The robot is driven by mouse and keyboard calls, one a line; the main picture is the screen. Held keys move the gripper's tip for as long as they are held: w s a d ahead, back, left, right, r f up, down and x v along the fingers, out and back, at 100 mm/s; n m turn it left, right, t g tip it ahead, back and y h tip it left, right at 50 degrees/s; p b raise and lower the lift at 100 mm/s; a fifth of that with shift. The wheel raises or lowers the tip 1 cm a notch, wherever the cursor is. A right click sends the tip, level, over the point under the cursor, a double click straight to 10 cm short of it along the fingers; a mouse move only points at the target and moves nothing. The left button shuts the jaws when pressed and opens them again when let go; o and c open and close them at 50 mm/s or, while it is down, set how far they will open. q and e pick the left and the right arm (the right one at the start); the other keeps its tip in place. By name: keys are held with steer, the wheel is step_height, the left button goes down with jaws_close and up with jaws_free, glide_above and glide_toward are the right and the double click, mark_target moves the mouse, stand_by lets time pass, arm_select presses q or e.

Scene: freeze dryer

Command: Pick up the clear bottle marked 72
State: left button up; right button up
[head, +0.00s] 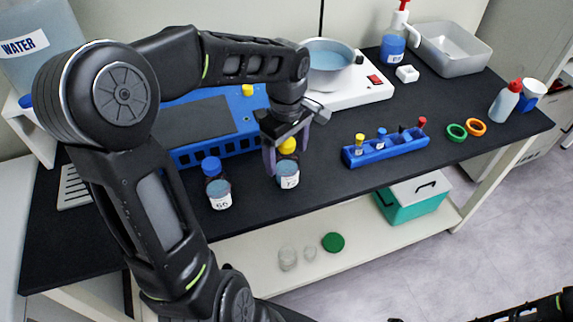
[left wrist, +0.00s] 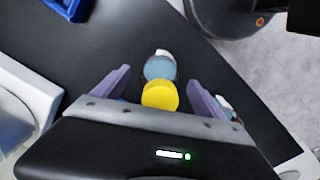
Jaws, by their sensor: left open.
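The clear bottle with a yellow cap (head: 288,178) stands upright near the bench's front edge, with blue contents. Its label starts with a 7; the second digit is hard to read. In the left wrist view its yellow cap (left wrist: 160,95) and blue body show between the fingers. My left gripper (head: 287,150) is open, its purple fingers down on either side of the cap, with gaps visible in the wrist view. A similar bottle marked 66 with a blue cap (head: 217,186) stands just to the left. My right gripper is not in view.
A blue rack (head: 386,150) with several coloured-cap vials stands to the right. A blue-framed device (head: 200,153) is behind. A hotplate with a pan (head: 330,62) is at the back. Green and orange rings (head: 476,127) lie far right. The bench front between bottles and rack is clear.

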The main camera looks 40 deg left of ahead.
arm_select(q)
steer(key=c, duration=1.6)
steer(key=shift+r, duration=0.1)
step_height(320, 180, up, 10)
steer(key=shift+f, duration=0.1)
stand_by(0.3)
